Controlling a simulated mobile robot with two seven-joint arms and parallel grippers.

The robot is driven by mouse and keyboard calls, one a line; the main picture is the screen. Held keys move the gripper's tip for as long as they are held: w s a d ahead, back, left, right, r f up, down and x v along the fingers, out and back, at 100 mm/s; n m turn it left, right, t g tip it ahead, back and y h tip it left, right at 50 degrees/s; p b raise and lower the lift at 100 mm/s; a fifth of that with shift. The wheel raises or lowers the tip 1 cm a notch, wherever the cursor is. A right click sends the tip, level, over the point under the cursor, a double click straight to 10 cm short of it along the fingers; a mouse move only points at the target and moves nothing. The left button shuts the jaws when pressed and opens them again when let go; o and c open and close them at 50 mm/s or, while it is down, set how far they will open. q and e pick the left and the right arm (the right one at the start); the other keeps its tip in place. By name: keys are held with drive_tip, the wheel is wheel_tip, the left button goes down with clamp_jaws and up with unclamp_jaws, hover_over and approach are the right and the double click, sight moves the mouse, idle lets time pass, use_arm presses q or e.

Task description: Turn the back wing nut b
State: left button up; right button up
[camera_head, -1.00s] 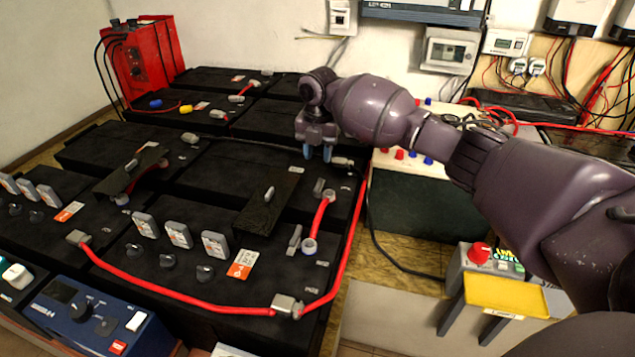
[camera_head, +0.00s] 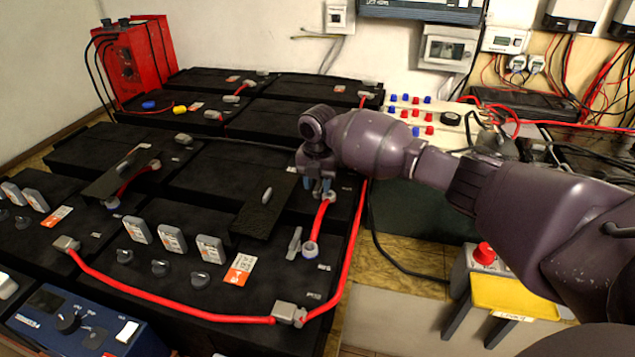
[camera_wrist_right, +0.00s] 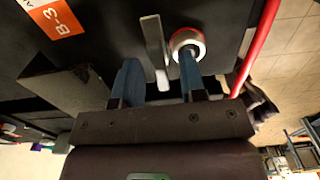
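My right gripper (camera_head: 318,188) is low over the right end of the near battery, fingers pointing down. Its two blue fingers are apart, with a gap between them in the right wrist view (camera_wrist_right: 160,85). The back wing nut is hidden behind the gripper, so I cannot tell whether the fingers touch it. The back cable lug (camera_head: 330,195) shows just right of the fingers. The grey front wing nut (camera_head: 295,242) stands beside the front cable lug (camera_head: 311,248); in the right wrist view a grey wing nut (camera_wrist_right: 153,45), apparently this one, lies ahead of the fingers. My left gripper is out of view.
A short red cable (camera_head: 319,222) joins the two lugs. A long red cable (camera_head: 352,240) runs along the battery's right edge. A dark plate (camera_head: 262,212) rises to the left of the gripper. A yellow-topped stand (camera_head: 507,297) is at the right.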

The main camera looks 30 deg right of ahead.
clamp_jaws()
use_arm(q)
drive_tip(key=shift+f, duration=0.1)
